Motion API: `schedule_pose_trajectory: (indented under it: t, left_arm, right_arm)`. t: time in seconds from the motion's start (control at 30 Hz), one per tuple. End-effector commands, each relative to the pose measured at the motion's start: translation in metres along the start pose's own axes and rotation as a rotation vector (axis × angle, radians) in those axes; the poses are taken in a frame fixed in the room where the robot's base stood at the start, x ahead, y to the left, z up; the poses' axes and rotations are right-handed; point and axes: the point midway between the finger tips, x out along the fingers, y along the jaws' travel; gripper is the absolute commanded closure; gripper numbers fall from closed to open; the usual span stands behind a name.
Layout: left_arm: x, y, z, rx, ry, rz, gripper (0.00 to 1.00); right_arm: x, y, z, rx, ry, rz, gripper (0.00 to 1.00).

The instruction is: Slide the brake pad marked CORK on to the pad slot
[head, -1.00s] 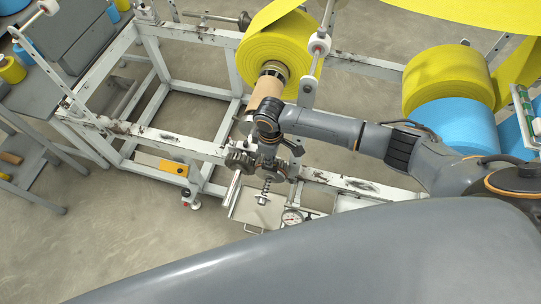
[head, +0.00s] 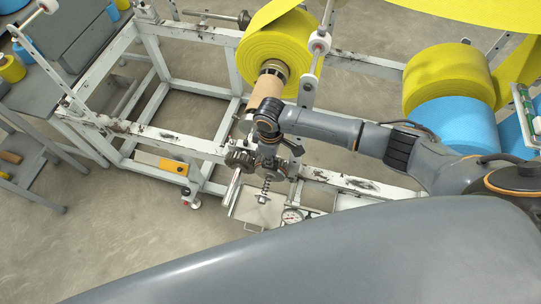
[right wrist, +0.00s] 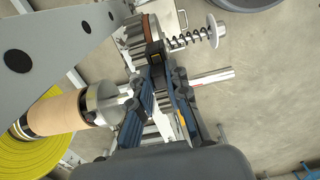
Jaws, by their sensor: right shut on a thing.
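My right gripper (right wrist: 158,62) points at the brake assembly (right wrist: 145,40), a ribbed metal disc with a brown curved layer on its rim. The gripper's fingers are shut on a small dark block, seemingly the brake pad (right wrist: 156,50), right beside the disc. No CORK marking is readable, and the pad slot cannot be made out behind the fingers. A spring on a rod (right wrist: 195,38) stands next to the disc. In the head view, my right gripper is mostly hidden by its wrist above the brake assembly (head: 241,158). My left gripper is not in view.
A brown core tube (head: 266,93) with a yellow roll (head: 277,50) is close to my right wrist. White frame rails (head: 350,183) run beside it. Open floor (head: 120,225) is at the left.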

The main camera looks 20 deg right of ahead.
Motion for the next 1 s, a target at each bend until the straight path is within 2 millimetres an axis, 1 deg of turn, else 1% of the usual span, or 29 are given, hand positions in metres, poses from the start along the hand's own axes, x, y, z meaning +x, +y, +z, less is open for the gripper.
schedule_pose_trajectory:
  t: [0.03,0.13,0.43,0.53,0.67,0.9,1.0]
  left_arm:
    - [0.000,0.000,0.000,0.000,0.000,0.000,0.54]
    - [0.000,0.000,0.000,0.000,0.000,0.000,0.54]
    - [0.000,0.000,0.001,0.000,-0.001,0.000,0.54]
    - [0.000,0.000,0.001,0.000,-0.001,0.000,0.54]
    - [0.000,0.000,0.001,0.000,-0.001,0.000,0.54]
    - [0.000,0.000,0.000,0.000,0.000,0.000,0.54]
    - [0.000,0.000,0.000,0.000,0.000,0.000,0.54]
  right_arm:
    - [0.001,0.000,0.000,0.000,0.000,0.000,0.78]
    - [0.001,0.000,0.000,0.000,0.000,0.000,0.58]
    - [0.000,0.000,0.000,-0.001,0.001,0.000,0.58]
    - [-0.007,0.000,-0.001,-0.001,0.003,0.001,0.58]
    - [-0.027,0.000,-0.001,-0.001,0.003,0.001,0.58]
    - [-0.079,0.000,-0.001,-0.001,0.004,0.001,0.58]
    - [-0.097,0.001,-0.001,-0.002,0.003,0.002,0.58]
